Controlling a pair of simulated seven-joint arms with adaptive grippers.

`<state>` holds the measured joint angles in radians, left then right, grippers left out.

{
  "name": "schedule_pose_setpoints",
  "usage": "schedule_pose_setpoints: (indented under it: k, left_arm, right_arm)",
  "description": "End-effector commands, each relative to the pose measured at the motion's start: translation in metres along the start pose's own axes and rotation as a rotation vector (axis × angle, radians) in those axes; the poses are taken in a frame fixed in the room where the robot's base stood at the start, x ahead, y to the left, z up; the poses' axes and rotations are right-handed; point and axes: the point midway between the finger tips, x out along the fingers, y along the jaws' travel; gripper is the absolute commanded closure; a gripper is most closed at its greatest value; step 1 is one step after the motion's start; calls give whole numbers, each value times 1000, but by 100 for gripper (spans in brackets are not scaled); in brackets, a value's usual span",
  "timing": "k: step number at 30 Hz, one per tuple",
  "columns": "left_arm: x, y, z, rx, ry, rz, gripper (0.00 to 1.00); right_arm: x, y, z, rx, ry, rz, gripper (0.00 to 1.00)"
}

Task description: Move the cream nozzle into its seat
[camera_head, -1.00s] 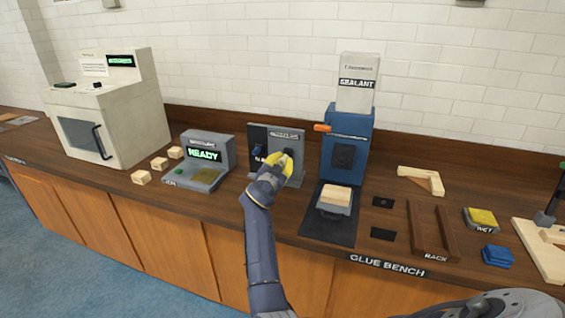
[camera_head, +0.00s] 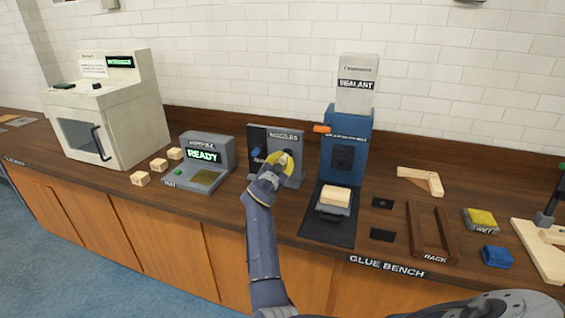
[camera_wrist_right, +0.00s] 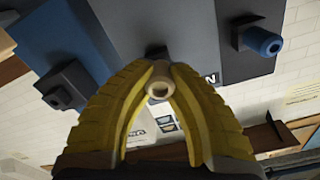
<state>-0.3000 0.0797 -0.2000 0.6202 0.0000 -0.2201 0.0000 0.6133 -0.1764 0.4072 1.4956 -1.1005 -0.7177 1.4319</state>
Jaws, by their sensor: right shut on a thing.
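The cream nozzle (camera_wrist_right: 159,88) is between the yellow fingertips of my right gripper (camera_wrist_right: 160,76) in the right wrist view, its round open end facing the camera. In the head view my right gripper (camera_head: 284,160) is shut on it in front of the grey nozzle stand (camera_head: 297,150). A dark bracket shows just behind the nozzle; I cannot tell whether they touch. The blue sealant dispenser (camera_head: 353,128) stands right of the gripper, with a black block (camera_head: 343,158) on its front. My left gripper is not in view.
A blue nozzle (camera_wrist_right: 262,40) sits on the stand beside my gripper. A wood block (camera_head: 335,196) rests on the dispenser's platform. A grey READY device (camera_head: 208,158) stands left of the stand. The wooden rack (camera_head: 413,228) lies to the right.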

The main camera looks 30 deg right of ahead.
Motion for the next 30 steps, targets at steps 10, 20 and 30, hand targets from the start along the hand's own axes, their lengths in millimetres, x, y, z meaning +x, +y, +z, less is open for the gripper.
schedule_pose_setpoints:
  k: [10, 20, 30]
  left_arm:
    - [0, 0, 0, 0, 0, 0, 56]
    - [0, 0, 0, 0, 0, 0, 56]
    - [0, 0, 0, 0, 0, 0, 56]
  right_arm:
    - [8, 0, 0, 0, 0, 0, 100]
    - [14, 0, 0, 1, 0, 0, 83]
    - [13, 0, 0, 1, 0, 0, 61]
